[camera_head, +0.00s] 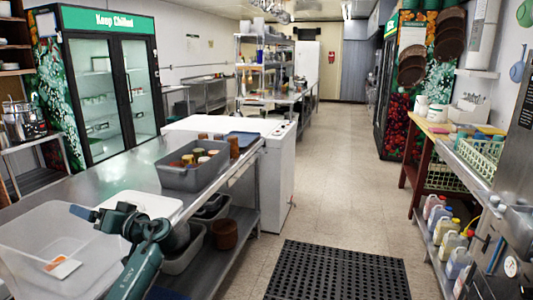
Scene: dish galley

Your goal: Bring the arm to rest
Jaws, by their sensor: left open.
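My left arm (136,268), teal and dark, comes up from the bottom left and bends at the wrist. My left gripper (80,211) points left, over the right rim of a clear plastic bin (28,235) on the steel counter. It is open, and nothing shows between its fingers. A white and orange item (63,267) lies in the bin, below and apart from the gripper. My right gripper is not in view.
A white board (150,203) and a grey tub (188,180) of colored cups share the steel counter (105,184). Grey tubs and a brown pot (225,234) sit on its lower shelf. A black mat (338,272) lies on the floor. The aisle (330,170) beyond is clear.

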